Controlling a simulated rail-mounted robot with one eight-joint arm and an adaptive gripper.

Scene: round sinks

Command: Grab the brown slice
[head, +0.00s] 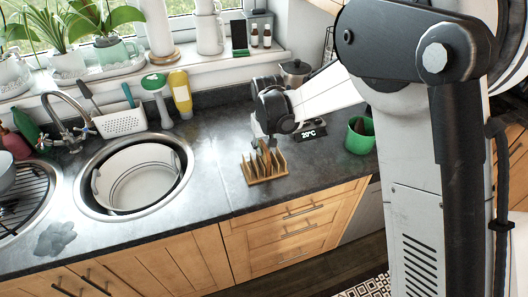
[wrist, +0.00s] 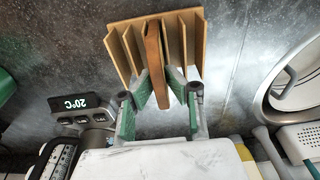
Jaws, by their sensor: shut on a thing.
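The brown slice (wrist: 155,62) stands upright among the slats of a light wooden rack (head: 266,180). The rack also shows in the wrist view (wrist: 118,55). The slice is darker and redder than the slats, and its near end reaches toward my gripper. My gripper (wrist: 160,86) has its fingers on both sides of this slice and is shut on it, low and between the slats. In the head view my gripper (head: 268,146) comes down from above onto the rack. The wrist covers part of the slice there.
A display reading 20°C (head: 311,135) and a green cup (head: 360,136) stand right of the rack. A round sink (head: 86,203) with a white tub (head: 138,178) lies left. The dark counter in front of the rack is clear.

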